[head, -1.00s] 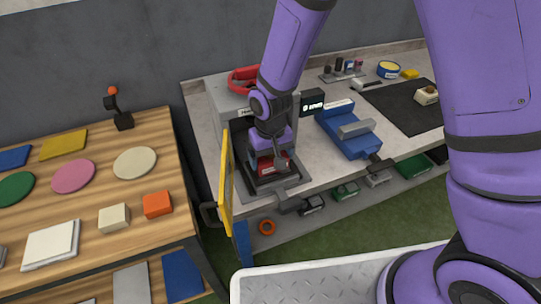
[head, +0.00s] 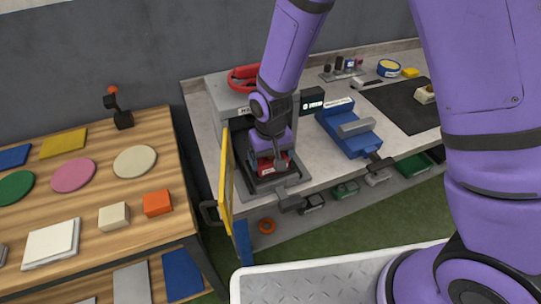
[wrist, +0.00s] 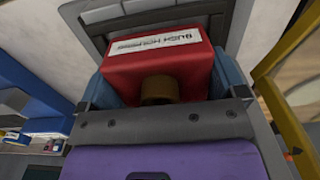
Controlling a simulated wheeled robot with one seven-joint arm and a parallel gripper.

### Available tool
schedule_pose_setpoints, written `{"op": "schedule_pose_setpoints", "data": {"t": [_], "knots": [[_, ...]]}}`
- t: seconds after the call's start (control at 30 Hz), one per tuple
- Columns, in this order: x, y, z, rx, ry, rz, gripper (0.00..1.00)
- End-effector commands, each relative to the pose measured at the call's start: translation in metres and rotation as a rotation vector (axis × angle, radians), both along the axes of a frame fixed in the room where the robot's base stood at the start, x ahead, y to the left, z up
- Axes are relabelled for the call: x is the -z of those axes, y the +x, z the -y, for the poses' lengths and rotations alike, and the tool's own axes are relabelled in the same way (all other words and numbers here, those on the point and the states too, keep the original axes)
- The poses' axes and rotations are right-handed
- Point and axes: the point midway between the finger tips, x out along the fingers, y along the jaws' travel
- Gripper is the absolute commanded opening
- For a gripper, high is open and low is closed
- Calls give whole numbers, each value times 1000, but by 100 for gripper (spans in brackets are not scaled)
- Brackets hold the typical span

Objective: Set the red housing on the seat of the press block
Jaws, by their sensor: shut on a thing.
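The red housing (wrist: 160,60) is a red block with a white lettered label on top. A brown cylindrical piece (wrist: 157,90) shows at its near side. My gripper (wrist: 162,78) is shut on the housing, with a blue finger on each side. In the head view the housing (head: 268,168) is low inside the grey press block (head: 222,98), over its dark base plate (head: 292,181). The seat is mostly hidden under the housing and my gripper. I cannot tell whether the housing touches it.
A yellow guard door (head: 227,185) stands open at the left of the press, close to my gripper. A blue vise (head: 345,130) is to the right. A wooden table (head: 100,160) with coloured pieces is at the left.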

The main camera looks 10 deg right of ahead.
Motion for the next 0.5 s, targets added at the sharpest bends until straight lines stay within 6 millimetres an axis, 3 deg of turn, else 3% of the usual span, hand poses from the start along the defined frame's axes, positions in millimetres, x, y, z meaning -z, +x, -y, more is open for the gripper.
{"op": "schedule_pose_setpoints", "data": {"t": [0.33,0.37,0.4,0.5], "knots": [[4,0,0,0,1,2,44],[4,0,0,0,2,2,95],[4,0,0,0,2,2,100],[4,0,0,0,1,2,100]]}}
